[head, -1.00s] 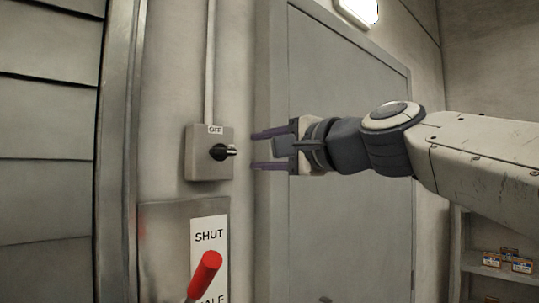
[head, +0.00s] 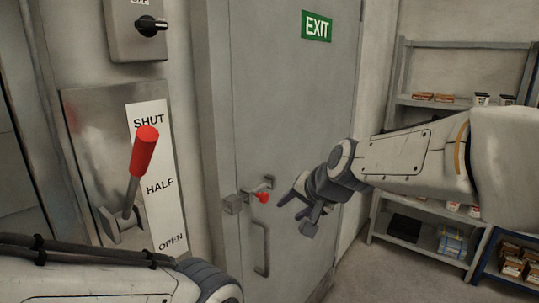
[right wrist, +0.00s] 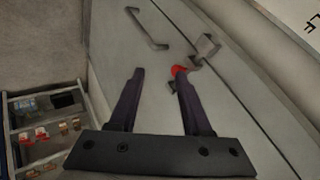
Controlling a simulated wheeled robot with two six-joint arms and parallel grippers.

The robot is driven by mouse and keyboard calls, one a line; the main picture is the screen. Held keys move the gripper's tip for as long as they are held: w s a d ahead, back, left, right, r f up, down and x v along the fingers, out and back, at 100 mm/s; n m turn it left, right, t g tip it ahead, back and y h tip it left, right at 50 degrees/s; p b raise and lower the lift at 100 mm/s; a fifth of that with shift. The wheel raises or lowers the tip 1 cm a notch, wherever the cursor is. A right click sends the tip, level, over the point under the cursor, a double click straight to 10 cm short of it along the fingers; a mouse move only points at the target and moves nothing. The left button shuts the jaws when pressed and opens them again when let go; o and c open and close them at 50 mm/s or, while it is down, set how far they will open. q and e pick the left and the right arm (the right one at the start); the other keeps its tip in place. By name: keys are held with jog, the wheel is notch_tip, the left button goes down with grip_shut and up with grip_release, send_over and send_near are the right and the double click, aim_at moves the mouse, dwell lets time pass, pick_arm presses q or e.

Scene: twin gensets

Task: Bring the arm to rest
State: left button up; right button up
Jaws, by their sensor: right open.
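My right arm reaches in from the right in the head view. Its gripper (head: 291,203) is in front of the grey door, just right of the latch with the red knob (head: 263,197). The two dark fingers stand apart with nothing between them in the right wrist view (right wrist: 160,74). There the red knob (right wrist: 179,70) shows by the tip of the right-hand finger; I cannot tell whether they touch. My left arm (head: 90,275) crosses the bottom left of the head view; its gripper is out of the picture.
A red-handled lever (head: 144,152) stands beside a SHUT/HALF/OPEN label (head: 160,187). A rotary switch (head: 150,27) is above it. The door (head: 290,110) has an EXIT sign (head: 316,26) and a pull handle (head: 262,250). Stocked shelves (head: 450,102) stand at the right, behind my right arm.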

jog(key=s+d+f+n+g+h, duration=0.2)
jog(key=s+d+f+g, duration=0.1)
jog(key=s+d+f, duration=0.6)
jog(key=s+d+f+n+g+h, duration=0.2)
jog(key=s+d+f+n, duration=0.15)
jog(key=s+f, duration=0.55)
jog(key=s+a+r+n+g+y, duration=0.1)
jog(key=s+a+r+n+g, duration=0.2)
jog(key=s+a+n, duration=0.3)
jog(key=s+a+b, duration=0.1)
jog(key=s+a, duration=0.4)
jog(key=a, duration=0.1)
jog(key=shift+s+a+n, duration=0.35)
jog(key=shift+s+a, duration=0.05)
